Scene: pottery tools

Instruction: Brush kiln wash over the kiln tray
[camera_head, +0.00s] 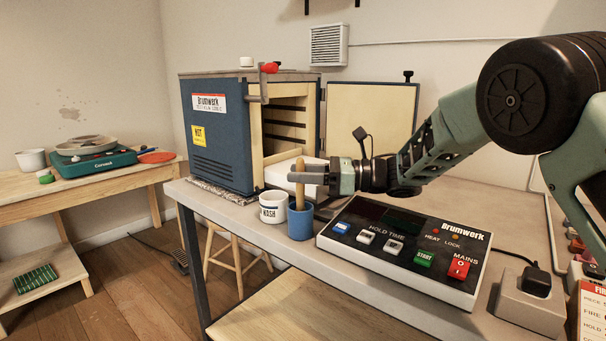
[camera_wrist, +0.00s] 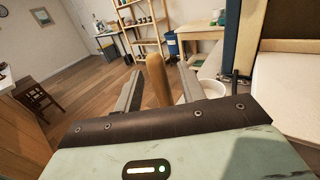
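The brush's wooden handle (camera_head: 299,178) stands upright from a blue cup (camera_head: 300,223) near the table's front edge; its bristles are hidden in the cup. My gripper (camera_head: 302,179) is at the handle. In the wrist view the handle (camera_wrist: 157,80) stands between the fingers of my gripper (camera_wrist: 158,82), with gaps on both sides, so it is open around it. A white pot (camera_head: 273,208) marked "WASH" stands just left of the blue cup; its rim (camera_wrist: 211,88) shows in the wrist view. A pale slab, apparently the kiln tray (camera_head: 283,174), lies behind my gripper; it also shows in the wrist view (camera_wrist: 288,88).
The open blue kiln (camera_head: 219,135) stands behind the pots, its door panel (camera_head: 371,115) to the right. A control box (camera_head: 405,244) lies just right of the blue cup, below my arm. A side table (camera_head: 95,182) stands far left.

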